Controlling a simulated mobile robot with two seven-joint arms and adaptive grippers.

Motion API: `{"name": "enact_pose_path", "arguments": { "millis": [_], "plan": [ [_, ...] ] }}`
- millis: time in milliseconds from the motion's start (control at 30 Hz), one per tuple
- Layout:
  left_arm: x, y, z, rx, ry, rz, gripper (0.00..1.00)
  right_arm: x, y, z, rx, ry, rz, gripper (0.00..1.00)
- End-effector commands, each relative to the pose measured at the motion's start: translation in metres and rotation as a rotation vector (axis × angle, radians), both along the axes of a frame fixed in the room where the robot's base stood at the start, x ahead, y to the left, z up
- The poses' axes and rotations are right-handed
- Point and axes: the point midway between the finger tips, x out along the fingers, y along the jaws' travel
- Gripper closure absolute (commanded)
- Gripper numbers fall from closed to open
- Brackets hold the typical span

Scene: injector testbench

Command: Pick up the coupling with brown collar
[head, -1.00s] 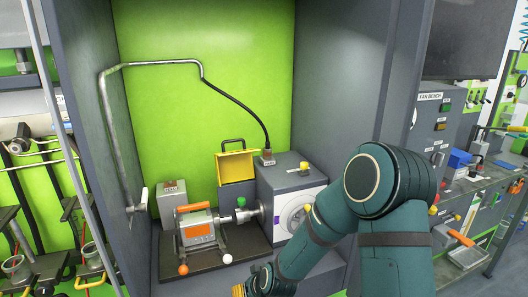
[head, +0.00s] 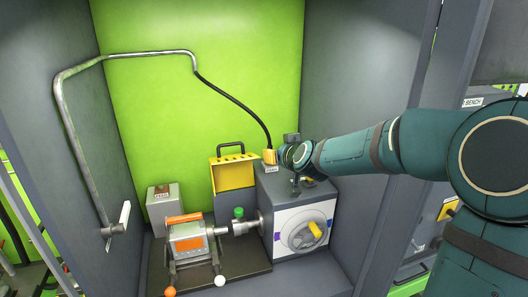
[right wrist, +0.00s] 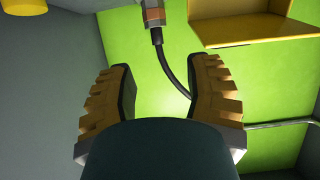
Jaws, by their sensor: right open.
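The coupling with brown collar (right wrist: 153,14) sits on the lower end of a black hose (head: 236,103). In the right wrist view it shows at the top edge, partly cut off, with a brown-orange band and metal parts. In the head view the coupling is largely hidden near a yellow gripper finger, on top of the grey machine box. My right gripper (right wrist: 162,80) is open, with no object held. In the right wrist view the hose runs between its yellow fingers, with the coupling beyond the fingertips. My left gripper is not in view.
The grey machine box (head: 283,182) carries a white front with a yellow handle (head: 315,229). A yellow open box (head: 233,174) stands left of my gripper. An orange-handled device (head: 187,241) sits on the dark base. A bent metal pipe (head: 77,135) holds the hose. Cabinet walls flank both sides.

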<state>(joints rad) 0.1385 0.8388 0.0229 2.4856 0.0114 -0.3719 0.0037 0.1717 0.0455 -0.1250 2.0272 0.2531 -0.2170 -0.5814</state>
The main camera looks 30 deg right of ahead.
Motion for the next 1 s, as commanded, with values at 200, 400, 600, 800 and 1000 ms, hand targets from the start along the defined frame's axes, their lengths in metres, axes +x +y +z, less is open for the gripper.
{"name": "enact_pose_path", "arguments": {
  "millis": [200, 400, 600, 800, 1000],
  "plan": [
    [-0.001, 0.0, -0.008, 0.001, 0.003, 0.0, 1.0, 0.026, -0.008, -0.013, 0.0, 0.0, -0.003, 0.49],
    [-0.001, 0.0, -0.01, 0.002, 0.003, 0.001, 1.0, 0.059, -0.016, -0.026, -0.001, 0.0, -0.003, 0.49],
    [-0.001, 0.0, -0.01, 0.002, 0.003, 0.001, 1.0, 0.074, -0.02, -0.032, 0.0, -0.001, -0.002, 0.49],
    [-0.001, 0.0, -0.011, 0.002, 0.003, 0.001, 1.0, 0.088, -0.025, -0.042, 0.001, 0.001, -0.003, 0.49],
    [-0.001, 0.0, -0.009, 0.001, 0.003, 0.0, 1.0, 0.112, -0.032, -0.053, 0.001, 0.0, -0.001, 0.49]
  ]
}}
